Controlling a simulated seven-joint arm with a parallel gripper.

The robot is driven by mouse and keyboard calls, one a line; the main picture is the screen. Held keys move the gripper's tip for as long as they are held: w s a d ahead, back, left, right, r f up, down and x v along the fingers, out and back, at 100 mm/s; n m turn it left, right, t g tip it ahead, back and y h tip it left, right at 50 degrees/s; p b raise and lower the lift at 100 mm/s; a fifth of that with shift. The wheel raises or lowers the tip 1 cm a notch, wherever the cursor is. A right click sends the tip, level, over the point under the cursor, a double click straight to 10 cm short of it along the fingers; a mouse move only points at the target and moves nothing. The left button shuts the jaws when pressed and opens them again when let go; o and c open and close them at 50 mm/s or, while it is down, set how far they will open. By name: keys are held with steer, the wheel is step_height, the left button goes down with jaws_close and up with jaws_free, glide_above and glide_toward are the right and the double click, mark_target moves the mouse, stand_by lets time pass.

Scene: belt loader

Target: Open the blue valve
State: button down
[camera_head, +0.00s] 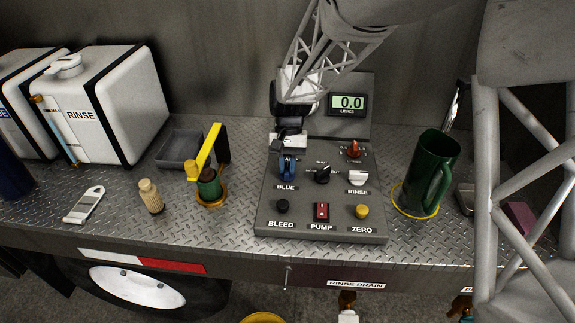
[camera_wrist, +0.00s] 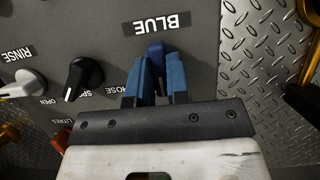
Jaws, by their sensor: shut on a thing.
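The blue valve (camera_head: 287,168) is a small blue knob on the grey control panel (camera_head: 264,222), above the label BLUE. In the wrist view the blue valve knob (camera_wrist: 156,50) shows between the two blue fingers. My gripper (camera_wrist: 159,72) has its fingers on either side of the knob and is shut on it. In the head view my gripper (camera_head: 288,158) reaches down onto the valve from above, and its fingers hide much of the knob. The knob's exact angle is hard to tell.
Beside the valve are a black selector knob (camera_head: 323,174), a white RINSE knob (camera_head: 358,178) and a red knob (camera_head: 354,149). Below are BLEED, PUMP (camera_head: 321,211) and ZERO buttons. The display (camera_head: 347,104) reads 0.0. A green jug (camera_head: 427,172) stands to the right.

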stand_by(0.3)
steer(key=c, duration=1.1)
jaws_free()
steer(key=shift+r, duration=0.1)
steer(key=v, duration=0.7)
steer(key=shift+r, duration=0.3)
steer(key=shift+w, duration=0.15)
steer(key=s+d+r+t, duration=0.2)
steer(key=s+d+r, duration=0.2)
steer(key=s+d, duration=0.25)
steer(key=s+d+r+t, duration=0.1)
steer(key=s+d+r, duration=0.45)
steer(key=d, duration=0.25)
steer(key=s+d+t, duration=0.2)
steer(key=s+d, duration=0.3)
steer(key=s, duration=0.3)
steer(key=s+d+t, duration=0.2)
steer(key=s+d, duration=0.3)
steer(key=s, duration=0.3)
steer(key=shift+s+f, duration=0.25)
steer(key=shift+s, duration=0.15)
